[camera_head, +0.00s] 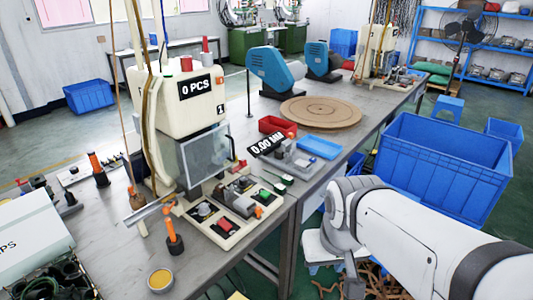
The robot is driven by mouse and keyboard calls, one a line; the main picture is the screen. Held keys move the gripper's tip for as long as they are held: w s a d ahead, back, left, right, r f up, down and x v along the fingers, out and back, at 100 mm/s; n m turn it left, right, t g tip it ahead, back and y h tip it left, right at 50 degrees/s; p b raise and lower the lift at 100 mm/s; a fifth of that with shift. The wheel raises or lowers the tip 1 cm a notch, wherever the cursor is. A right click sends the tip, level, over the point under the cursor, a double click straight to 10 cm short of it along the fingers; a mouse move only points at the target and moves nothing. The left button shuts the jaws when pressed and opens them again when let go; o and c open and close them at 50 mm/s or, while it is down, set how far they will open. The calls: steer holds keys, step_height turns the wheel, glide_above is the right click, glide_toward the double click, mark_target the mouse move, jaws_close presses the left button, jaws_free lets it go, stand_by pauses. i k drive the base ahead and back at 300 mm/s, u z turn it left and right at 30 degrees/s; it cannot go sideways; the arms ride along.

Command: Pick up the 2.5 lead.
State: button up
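No thing that I can name for certain as the 2.5 lead shows in the head view. Dark coiled cables (50,275) lie in a heap at the bottom left corner of the bench, partly cut off by the frame; I cannot read any size on them. My white arm reaches in from the lower right. My gripper (350,283) points down at its end, beside the bench's front edge and far to the right of the coils. It is small and dark against the floor, so its fingers cannot be made out.
A cream moulding machine (185,100) marked "0 PCS" stands on the bench (105,230). A control panel, a red tray (277,125), a blue tray (318,147) and a round brown board (320,111) are also there. A large blue crate (440,160) stands behind my arm.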

mark_target(288, 179)
steer(key=i, duration=0.95)
steer(key=u, duration=2.95)
steer(key=k, duration=1.45)
steer(key=z, duration=1.5)
